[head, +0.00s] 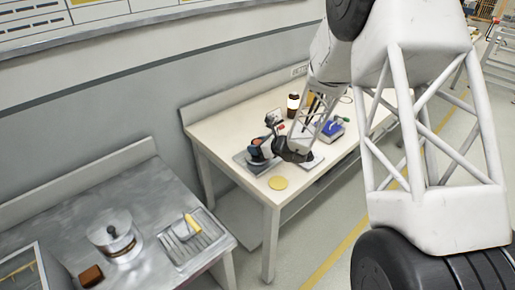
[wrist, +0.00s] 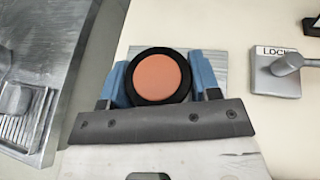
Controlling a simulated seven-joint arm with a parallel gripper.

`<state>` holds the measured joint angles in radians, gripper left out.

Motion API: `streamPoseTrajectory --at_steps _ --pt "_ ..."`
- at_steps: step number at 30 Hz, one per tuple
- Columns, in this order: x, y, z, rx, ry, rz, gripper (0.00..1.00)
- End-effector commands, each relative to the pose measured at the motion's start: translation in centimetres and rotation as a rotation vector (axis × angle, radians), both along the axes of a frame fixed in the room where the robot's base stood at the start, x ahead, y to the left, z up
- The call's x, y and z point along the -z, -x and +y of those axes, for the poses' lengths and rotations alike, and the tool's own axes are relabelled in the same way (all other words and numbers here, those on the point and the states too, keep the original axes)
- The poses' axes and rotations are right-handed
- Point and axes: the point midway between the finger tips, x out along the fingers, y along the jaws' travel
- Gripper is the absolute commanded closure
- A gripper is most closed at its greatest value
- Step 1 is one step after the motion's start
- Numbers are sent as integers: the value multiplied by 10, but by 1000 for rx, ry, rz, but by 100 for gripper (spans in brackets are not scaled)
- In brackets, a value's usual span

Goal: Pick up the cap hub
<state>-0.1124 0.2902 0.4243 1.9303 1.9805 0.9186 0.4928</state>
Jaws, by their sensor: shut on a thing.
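The cap hub (wrist: 158,78) is a round black part with an orange-brown face, seen face-on in the wrist view. My gripper (wrist: 160,84) has its two blue fingers pressed on the left and right sides of it. In the head view my gripper (head: 266,149) is over the front left part of the white table (head: 226,124), and the orange of the hub (head: 257,140) shows small there. A grey plate (wrist: 205,60) lies beneath the hub in the wrist view. I cannot tell whether the hub touches it.
A grey block with a lever (wrist: 285,70), marked LOCK, is to the right. A yellow disc (head: 278,183) lies near the table's front edge. A steel table (head: 75,215) with a pot (head: 115,238) is at left.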

Motion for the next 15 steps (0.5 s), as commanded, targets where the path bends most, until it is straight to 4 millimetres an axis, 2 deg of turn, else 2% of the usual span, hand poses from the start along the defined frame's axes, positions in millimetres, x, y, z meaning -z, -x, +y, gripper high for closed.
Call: streamPoseTrajectory --at_steps 8,15 --pt "-5 0 0 0 0 -1 77" --pt "-22 -1 0 1 0 -3 77"
